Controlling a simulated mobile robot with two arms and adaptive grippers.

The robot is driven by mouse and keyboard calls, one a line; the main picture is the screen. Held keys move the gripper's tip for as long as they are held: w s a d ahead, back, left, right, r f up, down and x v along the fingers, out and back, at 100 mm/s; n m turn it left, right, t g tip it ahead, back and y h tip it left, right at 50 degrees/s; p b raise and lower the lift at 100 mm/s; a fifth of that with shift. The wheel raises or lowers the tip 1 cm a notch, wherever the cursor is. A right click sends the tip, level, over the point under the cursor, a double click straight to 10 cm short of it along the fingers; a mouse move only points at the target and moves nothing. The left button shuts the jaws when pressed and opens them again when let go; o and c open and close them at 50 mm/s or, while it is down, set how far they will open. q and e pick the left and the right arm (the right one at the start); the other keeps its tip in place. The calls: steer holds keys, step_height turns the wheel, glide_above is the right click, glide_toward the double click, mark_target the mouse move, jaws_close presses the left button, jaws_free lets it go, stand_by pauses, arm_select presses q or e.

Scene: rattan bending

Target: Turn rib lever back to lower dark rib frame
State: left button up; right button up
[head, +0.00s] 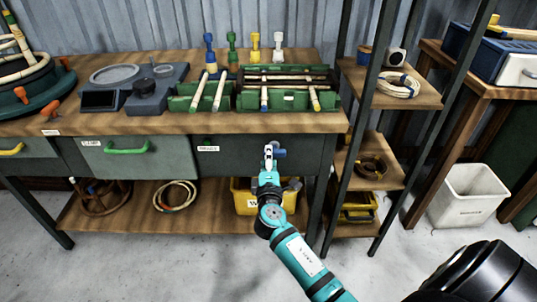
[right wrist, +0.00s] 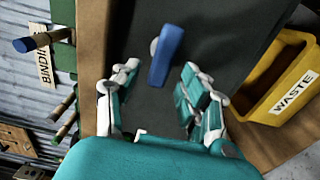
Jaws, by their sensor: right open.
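A blue-handled lever (head: 280,153) sticks out from the dark front panel of the workbench, right of the drawers. It also shows in the right wrist view (right wrist: 166,52), with a grey pivot beside it. My right gripper (head: 268,160) is at the lever. In the right wrist view the gripper (right wrist: 158,78) is open, with the blue handle in front of and between its fingertips; I see no grip on it. A green rack with dark bars (head: 288,78) stands on the bench above; I cannot tell if this is the rib frame. My left gripper is not in view.
A yellow waste bin (right wrist: 285,80) stands on the lower shelf (head: 120,215), close to the right fingers. A green drawer handle (head: 126,151) is to the left. A dark shelf post (head: 355,130) stands to the right. The floor in front is clear.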

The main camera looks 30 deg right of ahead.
steer(key=v, duration=0.9)
steer(key=shift+s, duration=0.25)
steer(key=shift+a, duration=0.1)
